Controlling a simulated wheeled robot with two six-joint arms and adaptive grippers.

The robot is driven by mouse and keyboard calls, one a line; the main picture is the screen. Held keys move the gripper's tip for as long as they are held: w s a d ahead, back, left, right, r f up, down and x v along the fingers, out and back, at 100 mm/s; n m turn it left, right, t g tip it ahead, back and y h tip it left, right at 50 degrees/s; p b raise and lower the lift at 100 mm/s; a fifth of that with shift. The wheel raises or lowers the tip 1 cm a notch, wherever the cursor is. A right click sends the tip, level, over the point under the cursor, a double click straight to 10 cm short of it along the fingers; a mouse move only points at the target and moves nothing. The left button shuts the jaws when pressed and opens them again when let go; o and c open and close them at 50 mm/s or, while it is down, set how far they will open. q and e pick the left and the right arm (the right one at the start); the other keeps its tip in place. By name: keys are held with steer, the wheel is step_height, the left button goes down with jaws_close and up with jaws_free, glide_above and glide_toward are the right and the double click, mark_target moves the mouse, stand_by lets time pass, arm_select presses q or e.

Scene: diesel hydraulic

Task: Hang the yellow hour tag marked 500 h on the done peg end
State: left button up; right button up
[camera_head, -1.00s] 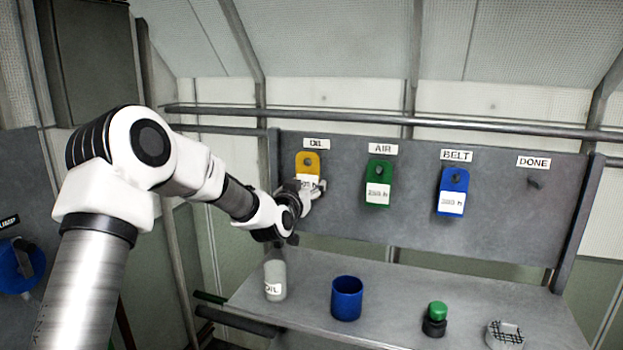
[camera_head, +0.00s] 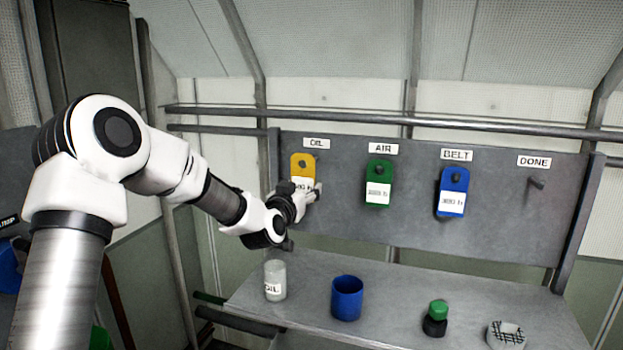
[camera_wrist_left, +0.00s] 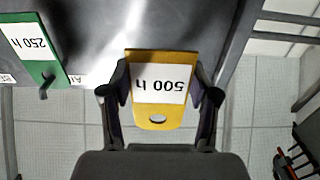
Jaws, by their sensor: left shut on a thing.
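The yellow tag (camera_head: 303,168), with a white label reading 500 h, is upright in front of the board under the OIL sign. My left gripper (camera_head: 304,194) is shut on its lower part. In the left wrist view the yellow tag (camera_wrist_left: 159,117) appears upside down between the two fingers, and I see no peg through its hole. The bare done peg (camera_head: 536,183) sticks out below the DONE sign (camera_head: 534,162) at the board's right. The oil peg is hidden behind the tag. My right gripper is not in view.
A green tag (camera_head: 378,172) hangs under AIR and a blue tag (camera_head: 454,180) under BELT, between the yellow tag and the done peg. Below, the bench (camera_head: 400,290) holds an oil jar (camera_head: 275,277), a blue cup (camera_head: 347,298), a green-capped item (camera_head: 437,318) and a round grated part (camera_head: 506,335).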

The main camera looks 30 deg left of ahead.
arm_select(q)
steer(key=shift+s+d, duration=0.1)
steer(key=shift+s, duration=0.2)
steer(key=shift+b+v, duration=0.35)
steer(key=shift+v, duration=2.15)
